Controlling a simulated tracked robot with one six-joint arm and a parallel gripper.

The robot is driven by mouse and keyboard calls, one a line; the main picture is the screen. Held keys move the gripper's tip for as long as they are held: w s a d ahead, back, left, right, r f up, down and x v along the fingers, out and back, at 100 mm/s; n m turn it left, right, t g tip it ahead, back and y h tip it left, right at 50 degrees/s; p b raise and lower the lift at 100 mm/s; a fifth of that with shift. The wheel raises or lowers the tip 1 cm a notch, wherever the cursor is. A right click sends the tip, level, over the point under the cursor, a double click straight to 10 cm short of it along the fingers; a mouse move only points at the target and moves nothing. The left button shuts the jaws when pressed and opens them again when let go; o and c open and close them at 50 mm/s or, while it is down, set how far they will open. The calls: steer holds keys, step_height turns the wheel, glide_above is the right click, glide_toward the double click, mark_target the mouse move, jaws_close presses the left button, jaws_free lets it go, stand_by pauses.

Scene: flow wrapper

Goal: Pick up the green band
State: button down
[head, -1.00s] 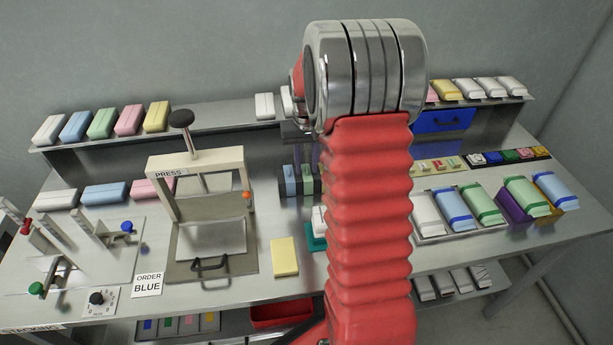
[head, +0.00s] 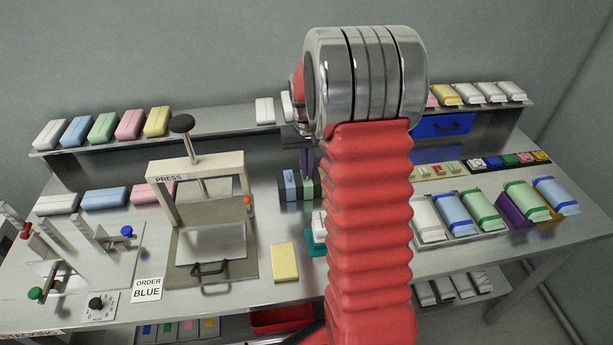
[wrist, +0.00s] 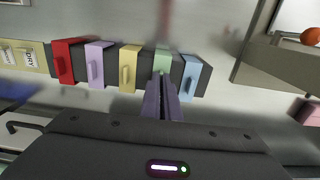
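The green band (wrist: 162,60) stands in a dark rack between the yellow band (wrist: 130,66) and the blue band (wrist: 190,76) in the wrist view. It also shows in the head view (head: 307,190), partly hidden by my arm. My gripper (wrist: 162,80) has its two purple-grey fingers close together with a narrow gap, their tips at the green band's front tab. I cannot tell whether the fingers press on the tab or only stand around it. In the head view the fingers (head: 306,165) point down at the green band.
The purple band (wrist: 97,64) and red band (wrist: 65,62) share the rack (wrist: 113,81). The press (head: 198,185) stands to the left in the head view. A yellow block (head: 285,262) lies on the table in front. Wrapped packs fill the right side.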

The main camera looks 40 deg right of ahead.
step_height(320, 180, up, 10)
stand_by(0.6)
steer(key=shift+s, duration=0.1)
stand_by(0.4)
